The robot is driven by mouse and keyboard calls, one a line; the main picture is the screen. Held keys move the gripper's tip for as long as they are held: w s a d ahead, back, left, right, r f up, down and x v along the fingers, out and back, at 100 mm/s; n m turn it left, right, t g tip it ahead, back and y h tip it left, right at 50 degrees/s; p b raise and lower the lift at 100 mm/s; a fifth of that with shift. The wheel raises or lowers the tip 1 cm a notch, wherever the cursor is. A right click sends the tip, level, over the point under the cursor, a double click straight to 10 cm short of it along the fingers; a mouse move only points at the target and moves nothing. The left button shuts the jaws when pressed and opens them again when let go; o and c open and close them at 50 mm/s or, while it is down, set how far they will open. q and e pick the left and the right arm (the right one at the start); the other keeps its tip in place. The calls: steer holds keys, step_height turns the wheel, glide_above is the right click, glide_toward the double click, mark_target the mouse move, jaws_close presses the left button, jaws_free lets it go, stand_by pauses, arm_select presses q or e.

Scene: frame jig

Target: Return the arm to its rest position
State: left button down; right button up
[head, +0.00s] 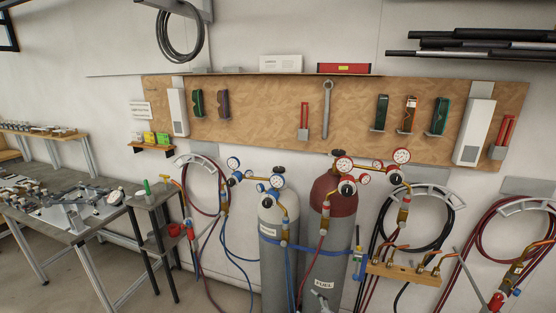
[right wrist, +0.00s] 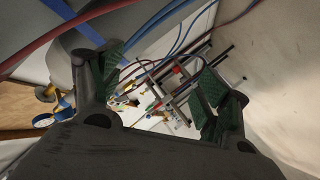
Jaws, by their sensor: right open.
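My right gripper (right wrist: 165,90) shows in the right wrist view with its two dark fingers and green pads spread wide. No object sits between the pads. Neither gripper nor arm is in the head view, and my left gripper is in no view. A metal frame jig (head: 75,212) appears to lie on the grey table (head: 38,232) at the left of the head view. Its details are too small to tell.
A grey gas cylinder (head: 275,240) and a red-topped one (head: 330,230) stand by the wall, with hoses hanging beside them. A red hose (right wrist: 60,38) and blue hoses pass close to my right gripper. A small side table (head: 155,200) stands left of the cylinders.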

steer(key=s+d+f+m+g+h+p, duration=0.1)
steer(key=s+d+f+m+g+h, duration=0.2)
steer(key=s+f, duration=0.85)
steer(key=s+d+f+m+g+h+p, duration=0.1)
steer(key=s+d+f+m+g+h, duration=0.15)
steer(key=s+d+f, duration=0.65)
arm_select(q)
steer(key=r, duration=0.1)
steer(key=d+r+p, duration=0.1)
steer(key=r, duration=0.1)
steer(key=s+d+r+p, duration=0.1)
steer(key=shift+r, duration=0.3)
arm_select(e)
steer(key=s+f+m+g, duration=0.1)
steer(key=s+f+g, duration=0.1)
steer(key=s, duration=1.1)
steer(key=s+d+f+m+g, duration=0.1)
steer(key=s+f, duration=0.3)
steer(key=s, duration=1)
steer(key=s+f+m+g+h, duration=0.1)
steer(key=s+f+m+g, duration=0.2)
steer(key=s, duration=1)
steer(key=shift+s+d+f, duration=0.2)
steer(key=shift+s+f, duration=0.05)
steer(key=shift+s, duration=0.15)
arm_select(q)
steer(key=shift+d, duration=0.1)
arm_select(e)
steer(key=shift+m, duration=0.25)
